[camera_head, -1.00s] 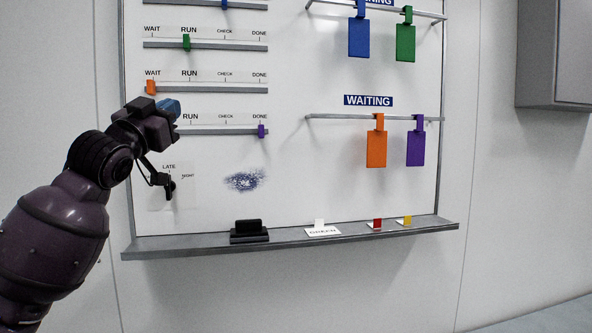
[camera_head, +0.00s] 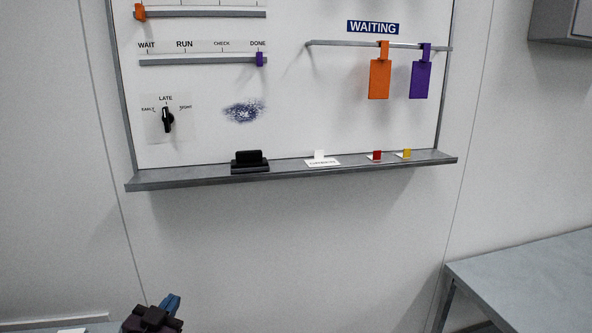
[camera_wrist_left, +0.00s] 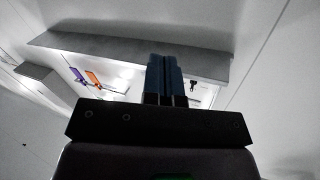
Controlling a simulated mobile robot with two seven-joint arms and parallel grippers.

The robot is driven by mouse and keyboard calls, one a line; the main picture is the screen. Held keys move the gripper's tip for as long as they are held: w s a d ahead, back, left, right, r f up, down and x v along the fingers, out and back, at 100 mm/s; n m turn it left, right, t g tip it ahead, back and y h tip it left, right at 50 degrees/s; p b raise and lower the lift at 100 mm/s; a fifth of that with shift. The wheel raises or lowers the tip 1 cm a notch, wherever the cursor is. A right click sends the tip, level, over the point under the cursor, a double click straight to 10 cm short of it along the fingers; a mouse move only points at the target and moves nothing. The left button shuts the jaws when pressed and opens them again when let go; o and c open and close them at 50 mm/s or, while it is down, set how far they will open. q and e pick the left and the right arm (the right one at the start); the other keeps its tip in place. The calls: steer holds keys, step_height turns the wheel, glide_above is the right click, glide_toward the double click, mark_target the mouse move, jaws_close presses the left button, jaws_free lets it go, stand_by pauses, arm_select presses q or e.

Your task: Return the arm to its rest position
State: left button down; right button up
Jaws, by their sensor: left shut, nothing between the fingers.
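My left gripper (camera_head: 170,302) shows at the bottom left of the head view, low in front of the wall and well below the whiteboard's tray. Its blue fingers are together with nothing between them. In the left wrist view the closed fingers (camera_wrist_left: 165,78) point toward the underside of the tray (camera_wrist_left: 120,50), with the board beyond. The fingers appear apart from everything. Most of my left arm is out of the head view. My right gripper is in neither view.
The whiteboard (camera_head: 290,120) carries sliders, a black knob (camera_head: 167,120), orange (camera_head: 380,79) and purple (camera_head: 420,80) tags. Its ledge (camera_head: 200,178) holds a black eraser (camera_head: 249,160) and small cards. A grey table (camera_head: 530,275) stands at right. The wall below the ledge is clear.

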arm_select(q)
steer(key=s+a+f+n+g+y, duration=0.2)
steer(key=s+f+g, duration=0.3)
steer(key=s+f, duration=1.6)
steer(key=shift+s+f+n+g+y, duration=0.3)
steer(key=shift+s+n, duration=0.5)
steer(key=shift+s, duration=0.45)
